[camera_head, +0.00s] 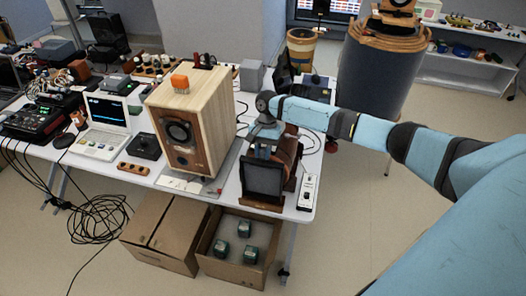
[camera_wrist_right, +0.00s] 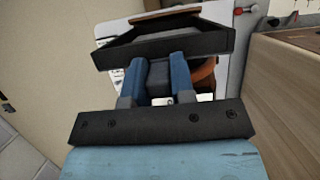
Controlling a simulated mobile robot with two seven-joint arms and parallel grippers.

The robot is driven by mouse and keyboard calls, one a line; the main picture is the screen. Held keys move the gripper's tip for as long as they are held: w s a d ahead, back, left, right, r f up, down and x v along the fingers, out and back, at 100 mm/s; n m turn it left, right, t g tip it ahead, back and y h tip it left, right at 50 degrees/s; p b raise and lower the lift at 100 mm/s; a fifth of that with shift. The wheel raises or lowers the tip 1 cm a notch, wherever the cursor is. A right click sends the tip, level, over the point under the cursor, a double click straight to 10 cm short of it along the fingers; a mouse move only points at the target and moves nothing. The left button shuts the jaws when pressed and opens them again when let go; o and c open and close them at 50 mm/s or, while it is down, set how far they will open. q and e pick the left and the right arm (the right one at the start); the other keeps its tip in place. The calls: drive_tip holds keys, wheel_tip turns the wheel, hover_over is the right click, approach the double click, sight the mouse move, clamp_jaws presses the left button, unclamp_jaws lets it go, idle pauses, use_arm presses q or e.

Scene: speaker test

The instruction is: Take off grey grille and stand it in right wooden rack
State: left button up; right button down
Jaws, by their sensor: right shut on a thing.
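The grey grille (camera_head: 264,179), a dark rectangular panel, is upright at the right end of the table, just in front of the wooden rack (camera_head: 291,160). My right gripper (camera_head: 265,145) is above it, shut on its upper edge. In the right wrist view the blue fingers (camera_wrist_right: 158,80) meet the dark frame of the grille (camera_wrist_right: 165,44). The grille's lower edge is at the rack's brown base; I cannot tell whether it rests there. The wooden speaker (camera_head: 178,122) stands to the left with its round driver bare. My left gripper is not in view.
A white power strip (camera_head: 307,192) lies right of the rack, by the table edge. An orange block (camera_head: 180,83) sits on the speaker. A laptop-like device (camera_head: 103,125) is farther left. Cardboard boxes (camera_head: 213,258) stand on the floor below.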

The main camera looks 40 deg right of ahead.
sight(263, 159)
drive_tip(key=shift+f, duration=1.2)
idle(0.7)
drive_tip(key=shift+p, duration=0.4)
idle(0.8)
drive_tip(key=shift+f, duration=0.85)
idle(0.8)
drive_tip(key=c, duration=0.9)
unclamp_jaws()
